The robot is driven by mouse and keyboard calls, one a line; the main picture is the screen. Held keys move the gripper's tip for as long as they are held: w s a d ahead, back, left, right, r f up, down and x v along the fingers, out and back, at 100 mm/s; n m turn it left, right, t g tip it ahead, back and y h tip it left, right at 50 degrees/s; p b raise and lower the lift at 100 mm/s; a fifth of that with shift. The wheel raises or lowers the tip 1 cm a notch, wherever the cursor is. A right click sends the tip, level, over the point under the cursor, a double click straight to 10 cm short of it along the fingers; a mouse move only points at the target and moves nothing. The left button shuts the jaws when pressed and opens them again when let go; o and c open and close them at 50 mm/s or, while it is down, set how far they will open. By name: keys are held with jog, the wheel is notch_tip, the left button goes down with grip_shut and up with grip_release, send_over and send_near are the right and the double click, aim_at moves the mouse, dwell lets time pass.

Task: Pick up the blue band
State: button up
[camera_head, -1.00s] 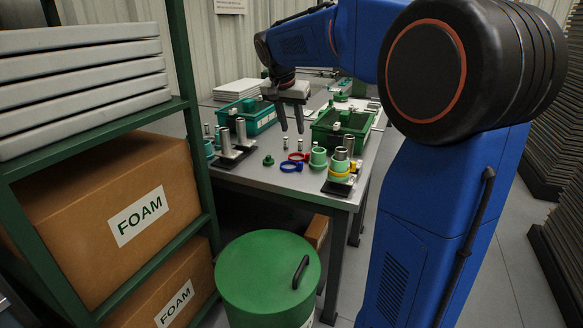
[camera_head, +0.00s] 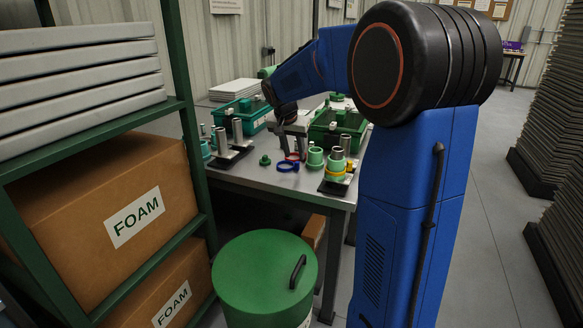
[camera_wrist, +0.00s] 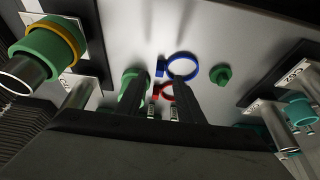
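The blue band (camera_head: 287,166) lies on the grey workbench (camera_head: 262,178), near its front edge. In the wrist view it is a thin blue ring (camera_wrist: 182,54) with a small tab on its left side. My gripper (camera_head: 292,151) points down over the bench behind the band. In the wrist view my gripper (camera_wrist: 156,80) has its two fingers apart with nothing held between them. The right fingertip overlaps the ring's lower left part. I cannot tell how high the fingertips are above the bench.
A red band (camera_head: 292,156) lies just behind the blue one, partly hidden by a finger. A green knob (camera_head: 265,160) stands left. Green cups (camera_head: 315,157) and a black fixture with a yellow ring (camera_head: 334,176) stand right. Green bins (camera_head: 322,132) are behind; a green drum (camera_head: 262,278) is in front.

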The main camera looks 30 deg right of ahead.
aim_at(297, 162)
jog(key=x, duration=0.5)
jog(key=shift+d+r, duration=0.1)
jog(key=shift+d, duration=0.05)
grip_shut()
